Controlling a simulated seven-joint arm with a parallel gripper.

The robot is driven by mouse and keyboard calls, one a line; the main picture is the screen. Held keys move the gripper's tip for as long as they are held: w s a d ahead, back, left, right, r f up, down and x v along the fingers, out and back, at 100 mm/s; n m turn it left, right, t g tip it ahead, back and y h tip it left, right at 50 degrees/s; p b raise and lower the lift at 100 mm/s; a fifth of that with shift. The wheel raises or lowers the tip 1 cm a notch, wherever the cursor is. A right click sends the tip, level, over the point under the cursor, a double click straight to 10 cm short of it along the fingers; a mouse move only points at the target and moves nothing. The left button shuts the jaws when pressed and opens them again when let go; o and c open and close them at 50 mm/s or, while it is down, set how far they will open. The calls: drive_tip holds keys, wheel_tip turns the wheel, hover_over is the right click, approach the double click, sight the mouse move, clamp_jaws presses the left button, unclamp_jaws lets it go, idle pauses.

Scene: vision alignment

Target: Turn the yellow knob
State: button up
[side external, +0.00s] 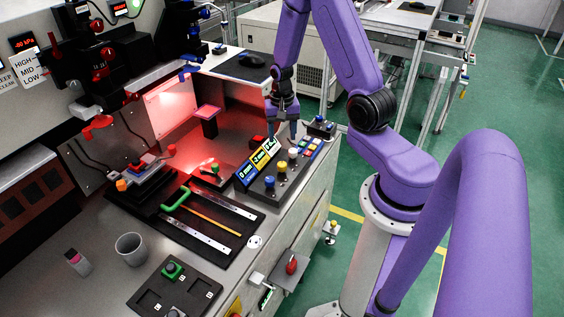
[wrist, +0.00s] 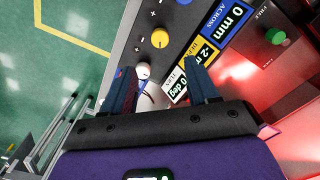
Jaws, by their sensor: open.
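The yellow knob (side external: 282,167) stands on the control panel between a blue knob (side external: 269,181) and a white knob (side external: 293,152). In the wrist view the yellow knob (wrist: 160,38) lies beyond my fingertips, roughly in line with the gap. My gripper (side external: 282,133) is above the panel's white-knob end; it also shows in the wrist view (wrist: 160,68). It is open and empty. The white knob (wrist: 143,69) shows between the fingers, nearer the left one. Whether a finger touches it, I cannot tell.
Displays beside the knobs read 0 mm on blue (wrist: 228,22), -2 mm on yellow (wrist: 203,50) and 0 deg on white (wrist: 178,85). A box with a green knob (wrist: 275,36) stands beyond them. Coloured buttons (side external: 309,145) sit beside the white knob. Green floor lies past the bench edge.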

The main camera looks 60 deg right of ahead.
sight(282, 164)
wheel_tip(282, 164, down, 12)
drive_tip(key=shift+r, duration=0.1)
idle(0.5)
drive_tip(key=c, duration=1)
drive_tip(key=shift+c, duration=0.2)
